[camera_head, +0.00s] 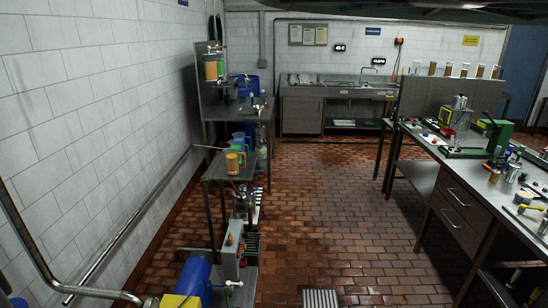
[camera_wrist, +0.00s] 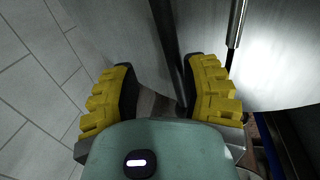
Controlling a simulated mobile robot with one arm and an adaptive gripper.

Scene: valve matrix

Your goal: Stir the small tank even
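I cannot tell whether either surface is the small tank. No tank or stirring tool is clearly recognisable in the head view, and my gripper does not show there.
A narrow metal stand (camera_head: 217,170) along the left wall holds orange, green and blue containers. A blue motor (camera_head: 194,278) and grey control box (camera_head: 232,252) are low in front. A cluttered workbench (camera_head: 465,172) stands right. The brick floor (camera_head: 335,215) between is mostly clear.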

